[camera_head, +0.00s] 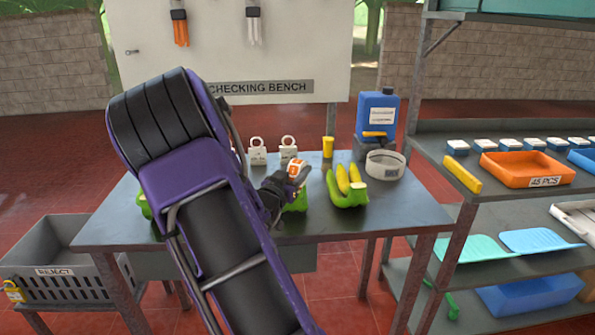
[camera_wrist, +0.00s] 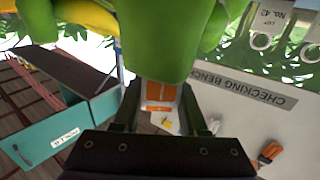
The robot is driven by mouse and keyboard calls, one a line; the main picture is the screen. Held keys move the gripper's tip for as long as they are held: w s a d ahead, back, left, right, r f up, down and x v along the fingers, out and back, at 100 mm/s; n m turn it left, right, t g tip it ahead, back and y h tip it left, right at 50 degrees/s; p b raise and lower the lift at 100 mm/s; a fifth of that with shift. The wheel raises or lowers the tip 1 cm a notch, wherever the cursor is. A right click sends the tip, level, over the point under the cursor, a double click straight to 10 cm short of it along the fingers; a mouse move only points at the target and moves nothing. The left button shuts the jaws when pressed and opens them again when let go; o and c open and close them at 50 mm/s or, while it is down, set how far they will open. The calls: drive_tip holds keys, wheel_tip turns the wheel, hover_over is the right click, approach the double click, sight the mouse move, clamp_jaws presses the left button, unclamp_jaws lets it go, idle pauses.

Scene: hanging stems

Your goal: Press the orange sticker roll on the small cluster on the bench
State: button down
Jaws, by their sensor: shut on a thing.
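My gripper (camera_head: 286,181) is shut on a white-and-orange sticker roll (camera_head: 296,168) above the middle of the bench. In the wrist view, the roll (camera_wrist: 158,94) shows between the two fingers. A green banana cluster (camera_head: 298,202) lies right below my gripper, partly hidden by it. In the wrist view, green fruit (camera_wrist: 155,40) fills the space just past the roll and overlaps its edge; I cannot tell whether they touch. A green and yellow cluster (camera_head: 348,188) lies to the right. Another green cluster (camera_head: 143,206) is mostly hidden behind my arm at the left.
The grey bench (camera_head: 400,215) also holds white tags or weights (camera_head: 258,153), a yellow cup (camera_head: 328,147), a blue jug (camera_head: 377,115) and a white ring (camera_head: 384,165). A grey reject crate (camera_head: 50,265) stands left. A shelf with an orange tray (camera_head: 527,169) stands right.

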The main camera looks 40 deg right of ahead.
drive_tip(key=shift+f, duration=0.2)
wheel_tip(320, 180, up, 9)
drive_tip(key=p, duration=0.6)
drive_tip(key=shift+r+p, duration=0.15)
drive_tip(key=shift+p, duration=0.2)
